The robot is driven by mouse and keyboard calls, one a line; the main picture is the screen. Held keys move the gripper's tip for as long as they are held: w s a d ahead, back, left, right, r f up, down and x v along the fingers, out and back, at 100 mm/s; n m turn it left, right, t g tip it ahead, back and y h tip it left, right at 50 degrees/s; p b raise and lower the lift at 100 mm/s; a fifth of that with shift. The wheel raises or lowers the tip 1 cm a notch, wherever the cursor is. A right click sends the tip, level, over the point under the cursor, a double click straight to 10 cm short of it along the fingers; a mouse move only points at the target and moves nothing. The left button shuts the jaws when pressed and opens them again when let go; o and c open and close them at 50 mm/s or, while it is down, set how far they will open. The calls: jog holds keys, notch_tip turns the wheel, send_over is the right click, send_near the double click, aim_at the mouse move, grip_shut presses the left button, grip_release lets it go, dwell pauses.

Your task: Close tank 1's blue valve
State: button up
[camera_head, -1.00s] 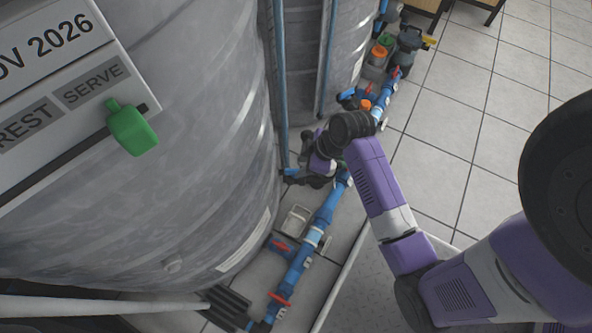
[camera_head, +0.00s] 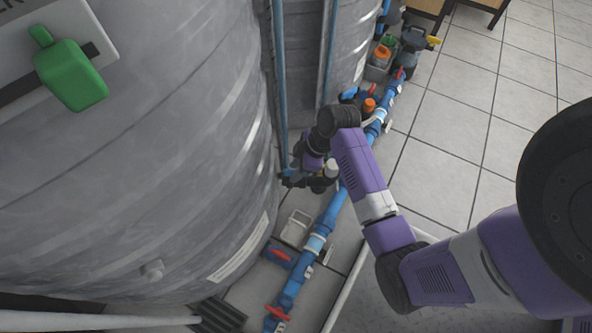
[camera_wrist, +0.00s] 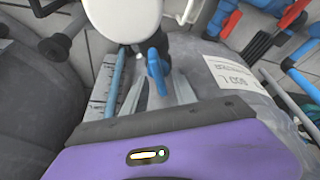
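In the wrist view a blue valve handle (camera_wrist: 156,66) hangs below a white rounded part (camera_wrist: 122,16). My gripper (camera_wrist: 158,90) is open, with its two grey fingers apart and pointing toward the handle. The handle's lower end shows between the fingertips; whether it touches either finger I cannot tell. In the head view my gripper (camera_head: 308,172) is low beside the large grey tank (camera_head: 160,160), near the floor pipe. The blue handle is not clearly visible there. I cannot tell which tank is number 1.
A blue floor pipe (camera_head: 330,213) with red-handled valves (camera_head: 278,312) runs along the tanks. A second grey tank (camera_head: 305,60) stands behind. A green knob (camera_head: 72,76) sits on a panel at upper left. Tiled floor (camera_head: 455,115) at right is clear.

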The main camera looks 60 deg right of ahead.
jog(key=shift+c, duration=0.2)
grip_shut()
jog(key=shift+r+m+p, duration=0.1)
jog(key=shift+m+p, duration=0.2)
jog(key=shift+p, duration=0.45)
jog(key=m+p, duration=0.1)
jog(key=h+p, duration=0.1)
jog(key=p, duration=0.1)
jog(key=shift+a+r+m, duration=0.1)
jog(key=shift+r+m, duration=0.1)
jog(key=shift+m, duration=0.2)
jog(key=m+h+p, duration=0.2)
jog(key=m+p, duration=0.3)
jog(key=p, duration=0.2)
jog(key=m+h+p, duration=0.1)
jog(key=m+p, duration=0.1)
jog(key=m, duration=0.1)
jog(key=m+h+p, duration=0.1)
jog(key=m+p, duration=0.1)
jog(key=shift+f+m, duration=0.2)
jog(key=shift+m, duration=0.2)
jog(key=shift+f+m+g+h+p, duration=0.15)
jog(key=shift+m+g+h, duration=0.2)
jog(key=shift+m, duration=0.8)
jog(key=shift+m+g+h+p, duration=0.2)
jog(key=shift+m+g, duration=0.25)
jog(key=shift+m, duration=0.7)
